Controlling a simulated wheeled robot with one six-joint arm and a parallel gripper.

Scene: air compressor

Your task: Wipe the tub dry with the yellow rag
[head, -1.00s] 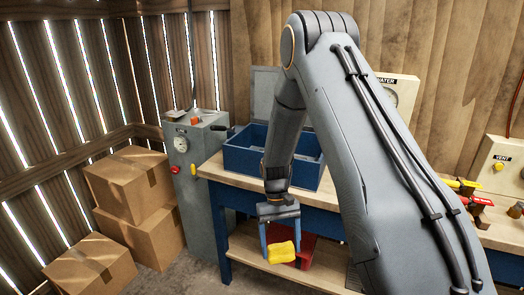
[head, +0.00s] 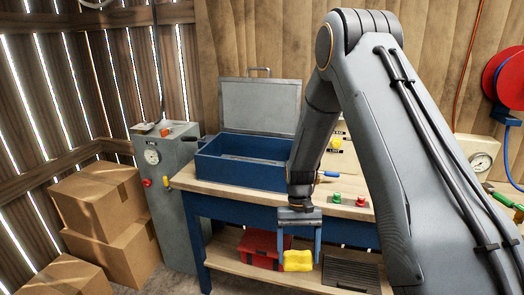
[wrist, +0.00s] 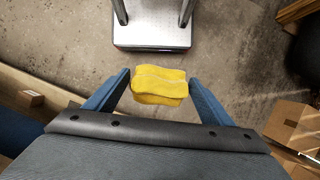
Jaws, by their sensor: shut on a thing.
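The yellow rag (head: 298,262) is held between the two blue fingers of my gripper (head: 299,258), in front of the workbench and below its top. In the wrist view the rag (wrist: 159,86) is a folded yellow block between the fingertips, over the floor. A blue open box (head: 240,165) with its grey lid raised stands on the bench, up and left of my gripper. It looks like the tub. Its near wall and the viewing angle hide most of its inside, so I cannot tell whether it is wet.
The bench top (head: 262,196) has green and red knobs right of the box. A red case (head: 258,248) sits on the lower shelf. A grey cabinet with a gauge (head: 165,190) stands left of the bench, beside stacked cartons (head: 105,200). My arm hides part of the bench.

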